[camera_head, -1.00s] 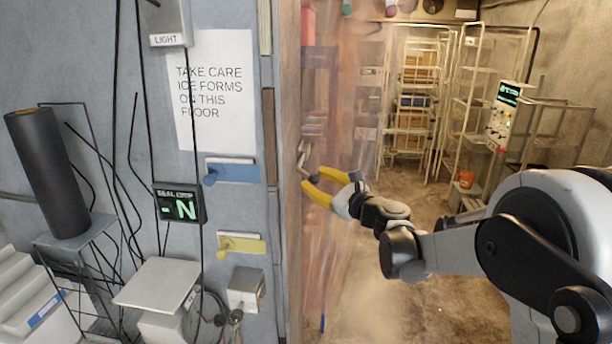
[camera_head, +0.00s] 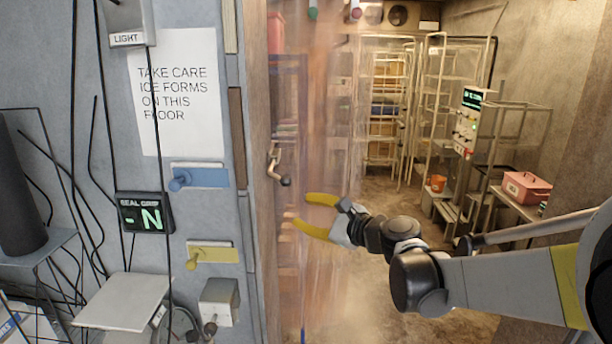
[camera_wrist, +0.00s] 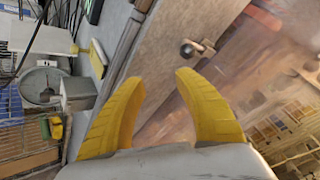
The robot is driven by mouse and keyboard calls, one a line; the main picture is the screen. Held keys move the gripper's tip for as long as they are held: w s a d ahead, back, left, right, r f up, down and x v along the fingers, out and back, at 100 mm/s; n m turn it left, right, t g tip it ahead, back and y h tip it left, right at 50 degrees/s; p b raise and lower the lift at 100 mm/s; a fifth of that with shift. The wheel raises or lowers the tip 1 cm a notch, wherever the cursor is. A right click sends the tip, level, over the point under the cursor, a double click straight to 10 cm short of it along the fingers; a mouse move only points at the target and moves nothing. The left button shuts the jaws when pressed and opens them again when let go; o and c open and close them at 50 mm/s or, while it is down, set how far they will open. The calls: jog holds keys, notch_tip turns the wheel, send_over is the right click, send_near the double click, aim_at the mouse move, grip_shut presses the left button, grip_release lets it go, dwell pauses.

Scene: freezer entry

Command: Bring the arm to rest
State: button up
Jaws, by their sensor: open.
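My gripper (camera_head: 300,214) is open, with two curved yellow fingers pointing left toward the door edge in the head view. Nothing is between the fingers. In the wrist view the gripper (camera_wrist: 160,100) also shows its fingers wide apart and empty. A door handle (camera_head: 277,168) with a dark knob is on the wooden door edge, above and left of the fingertips and apart from them. The handle also shows in the wrist view (camera_wrist: 194,49), beyond the fingers. My arm reaches in from the right side of the head view.
Blurry, see-through strips (camera_head: 325,130) hang in the doorway beside my gripper. A wall panel carries a blue lever plate (camera_head: 205,177), a yellow one (camera_head: 220,253) and a seal display (camera_head: 146,218). Wire racks (camera_head: 388,110) and a red box (camera_head: 527,187) stand inside the room.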

jog(key=s+d+f+n+g+h+b, duration=0.1)
jog(key=s+d+f+n+h+b, duration=0.2)
jog(key=s+d+f+n+b, duration=0.3)
jog(key=s+d+f+n+g+h+b, duration=0.2)
jog(key=s+d+f+n+h+b, duration=0.2)
jog(key=s+f, duration=1.1)
jog(key=s+d+f+n+g+h+b, duration=0.1)
jog(key=s+d+f+n+h+b, duration=0.3)
jog(key=s+d+f+n+b, duration=0.4)
notch_tip(320, 180, down, 4)
jog(key=s+d+b, duration=0.1)
jog(key=s+b, duration=0.1)
jog(key=shift+s+d+r+n+g, duration=0.15)
jog(key=shift+s+d+n+g, duration=0.05)
jog(key=shift+s+n+g, duration=0.1)
